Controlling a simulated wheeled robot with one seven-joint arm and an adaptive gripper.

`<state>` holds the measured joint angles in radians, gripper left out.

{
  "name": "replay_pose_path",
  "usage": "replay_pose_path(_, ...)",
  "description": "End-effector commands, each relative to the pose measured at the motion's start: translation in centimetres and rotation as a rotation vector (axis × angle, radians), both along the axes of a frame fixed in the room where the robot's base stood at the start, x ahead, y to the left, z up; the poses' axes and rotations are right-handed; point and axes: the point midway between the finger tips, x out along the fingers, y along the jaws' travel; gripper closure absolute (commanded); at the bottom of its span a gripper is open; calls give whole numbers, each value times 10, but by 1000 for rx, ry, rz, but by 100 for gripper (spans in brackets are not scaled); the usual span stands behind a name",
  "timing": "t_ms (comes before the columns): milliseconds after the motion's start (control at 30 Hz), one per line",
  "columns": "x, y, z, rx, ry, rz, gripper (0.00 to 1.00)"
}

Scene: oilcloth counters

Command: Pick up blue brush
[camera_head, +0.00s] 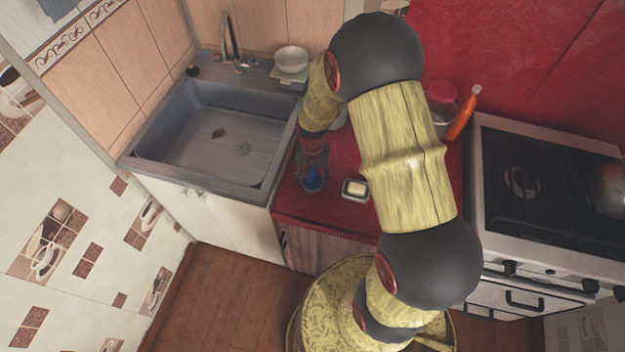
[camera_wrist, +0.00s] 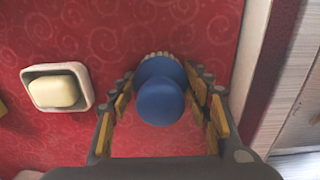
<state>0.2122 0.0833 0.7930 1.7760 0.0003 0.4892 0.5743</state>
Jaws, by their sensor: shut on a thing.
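The blue brush (camera_wrist: 161,92) has a round blue knob on top and pale bristles at its far edge. In the wrist view it is between the two fingers of my gripper (camera_wrist: 162,100), which is shut on it. In the head view the blue brush (camera_head: 313,178) shows as a small blue spot at my gripper (camera_head: 312,172), over the red counter (camera_head: 345,213) near its front left corner. Whether the brush touches the counter I cannot tell.
A soap dish (camera_head: 355,189) with pale soap is right of the brush. A grey sink (camera_head: 215,140) lies left, with a white bowl (camera_head: 291,60) behind it.

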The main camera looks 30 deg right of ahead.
Motion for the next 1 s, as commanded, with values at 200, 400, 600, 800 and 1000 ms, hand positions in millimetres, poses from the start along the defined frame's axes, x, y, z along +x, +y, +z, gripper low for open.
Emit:
replay_pose_path(200, 0, 0, 0, 0, 0, 0, 78)
replay_pose_path(400, 0, 0, 0, 0, 0, 0, 78)
replay_pose_path(600, 0, 0, 8, 0, -1, 0, 78)
replay_pose_path(800, 1, 0, 35, -1, -4, 0, 78)
replay_pose_path(1000, -30, 4, 71, -1, -2, -1, 78)
